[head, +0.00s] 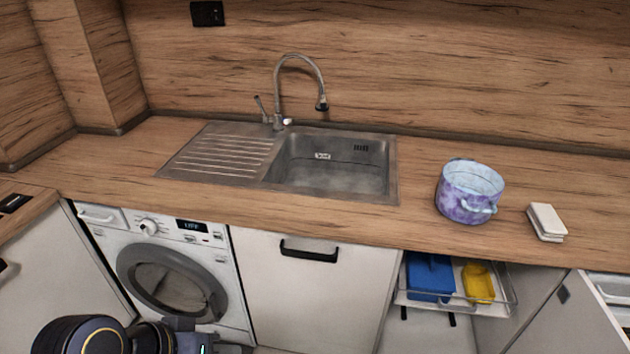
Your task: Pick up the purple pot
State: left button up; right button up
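The purple pot (462,203) stands upright on the wooden countertop, right of the sink. It is mottled purple with a pale blue inside and looks empty. A light blue handle shows on its front right side, and another part of a handle shows at its far left rim. Part of my arm shows at the lower left edge of the head view, well away from the pot. Neither gripper's fingers can be made out.
A white stacked block (546,222) lies right of the pot. The steel sink (335,165) with its tall faucet (299,60) is to the left. Below, a pulled-out rack holds a blue item (430,278) and a yellow item (479,283). An open door (568,320) stands at lower right.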

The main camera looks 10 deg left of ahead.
aim_at(467, 193)
jog(key=i+l+u, duration=0.4)
jog(key=l, duration=0.25)
jog(key=i+l+u, duration=0.25)
jog(key=l+u, duration=0.2)
jog(key=l, duration=0.25)
jog(key=i+l+u, duration=0.2)
jog(key=l, duration=0.25)
jog(key=k+j, duration=0.05)
jog(key=k, duration=0.05)
